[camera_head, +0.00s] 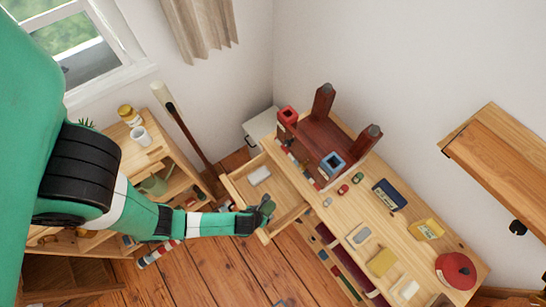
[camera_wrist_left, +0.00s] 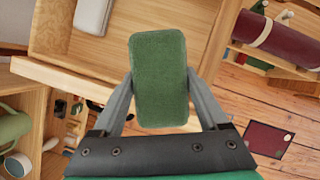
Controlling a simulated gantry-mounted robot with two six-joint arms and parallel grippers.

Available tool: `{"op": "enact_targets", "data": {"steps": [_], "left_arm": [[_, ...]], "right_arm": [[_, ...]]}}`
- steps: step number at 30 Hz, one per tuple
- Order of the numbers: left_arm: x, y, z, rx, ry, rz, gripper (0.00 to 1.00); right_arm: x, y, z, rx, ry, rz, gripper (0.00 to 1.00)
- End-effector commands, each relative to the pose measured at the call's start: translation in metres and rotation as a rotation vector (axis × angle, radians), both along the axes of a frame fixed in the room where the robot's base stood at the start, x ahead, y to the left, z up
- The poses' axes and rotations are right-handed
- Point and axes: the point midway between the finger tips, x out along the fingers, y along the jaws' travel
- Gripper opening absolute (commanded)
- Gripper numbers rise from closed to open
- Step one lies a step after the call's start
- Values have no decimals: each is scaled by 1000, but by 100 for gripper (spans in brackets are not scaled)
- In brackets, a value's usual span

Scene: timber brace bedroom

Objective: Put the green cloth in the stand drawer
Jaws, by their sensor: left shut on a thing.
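The green cloth (camera_wrist_left: 160,75) is a flat, rounded rectangle held between the fingers of my left gripper (camera_wrist_left: 160,105), which is shut on it. In the head view the cloth (camera_head: 267,207) shows small and dark green at the tip of my left gripper (camera_head: 258,214), at the front edge of the stand drawer. The stand drawer (camera_head: 240,189) is pulled open, a pale wooden box with a white item (camera_head: 259,175) inside. In the wrist view the cloth overlaps the drawer's front wall (camera_wrist_left: 70,79); I cannot tell its height above it. My right gripper is not in view.
The long wooden stand (camera_head: 345,228) carries a dark wooden rack (camera_head: 330,145), a blue box (camera_head: 389,195), a yellow box (camera_head: 427,229) and a red round item (camera_head: 456,270). A shelf unit with a white mug (camera_head: 140,135) stands at left. A wall shelf (camera_head: 500,165) juts out at right.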

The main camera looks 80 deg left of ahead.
Motion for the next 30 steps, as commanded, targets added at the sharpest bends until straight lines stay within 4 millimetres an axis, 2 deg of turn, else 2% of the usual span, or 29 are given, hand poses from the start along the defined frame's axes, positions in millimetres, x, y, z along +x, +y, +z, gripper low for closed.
{"op": "enact_targets", "data": {"steps": [1,9,12,15,23,26,30], "left_arm": [[6,10,-15,-1,-4,13,0],[35,58,-38,1,-5,11,0],[43,72,-63,1,-3,7,0],[50,84,-77,0,-2,6,0],[56,92,-82,0,0,-1,0],[60,100,-97,1,-1,3,0],[59,98,-119,0,2,-1,0]], "right_arm": [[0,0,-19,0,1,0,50],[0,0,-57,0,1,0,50],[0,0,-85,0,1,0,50],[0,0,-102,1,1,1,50],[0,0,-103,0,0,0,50],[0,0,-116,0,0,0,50],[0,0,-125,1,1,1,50]]}}
